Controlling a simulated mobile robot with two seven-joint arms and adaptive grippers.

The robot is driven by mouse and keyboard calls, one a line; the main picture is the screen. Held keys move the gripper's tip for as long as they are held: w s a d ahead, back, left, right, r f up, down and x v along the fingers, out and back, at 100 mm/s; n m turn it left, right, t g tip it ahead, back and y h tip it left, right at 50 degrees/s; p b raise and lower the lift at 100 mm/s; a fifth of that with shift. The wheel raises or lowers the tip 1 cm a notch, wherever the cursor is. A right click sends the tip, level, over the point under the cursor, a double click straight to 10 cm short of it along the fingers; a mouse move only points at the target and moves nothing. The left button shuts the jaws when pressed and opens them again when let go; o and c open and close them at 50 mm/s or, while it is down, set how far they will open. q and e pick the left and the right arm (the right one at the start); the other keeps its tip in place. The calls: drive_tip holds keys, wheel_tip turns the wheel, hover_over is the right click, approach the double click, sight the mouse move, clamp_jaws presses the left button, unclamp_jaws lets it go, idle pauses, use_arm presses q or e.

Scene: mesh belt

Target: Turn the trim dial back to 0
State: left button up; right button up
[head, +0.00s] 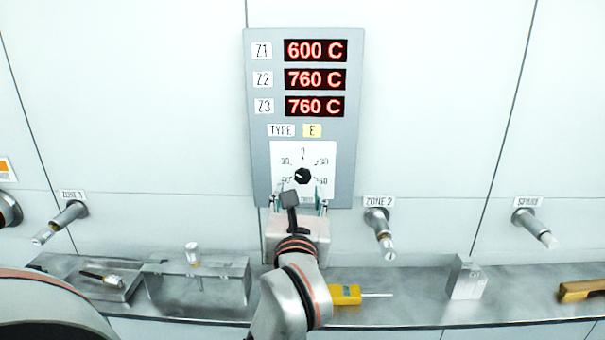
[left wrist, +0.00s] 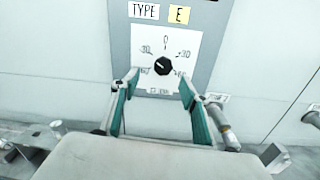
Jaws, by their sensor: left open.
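The trim dial (head: 303,176) is a small black knob on a white scale plate at the bottom of the grey panel (head: 356,100). Its scale reads 0 at the top, with 30 and 60 marks down each side. In the left wrist view the knob (left wrist: 163,66) shows a short pale mark that seems to point left and slightly up; its exact reading is unclear. My left gripper (head: 300,193) is open, with its teal-padded fingers (left wrist: 160,82) at either side, just below the knob's level. The knob is not gripped. Whether the fingertips touch the plate is unclear. My right gripper is not in view.
Red displays (head: 316,78) above the dial read 600, 760 and 760 C. Probe fittings (head: 377,222) stick out of the wall on both sides. A metal shelf (head: 415,300) below holds a yellow tool (head: 345,294), a metal block (head: 466,280) and trays (head: 160,287).

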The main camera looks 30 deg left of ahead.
sight(302, 178)
use_arm(q)
drive_tip(key=shift+h, duration=0.4)
drive_tip(key=p+x, duration=0.1)
drive_tip(key=x, duration=0.6)
drive_tip(key=shift+w, duration=0.45)
drive_tip(key=c, duration=1.1)
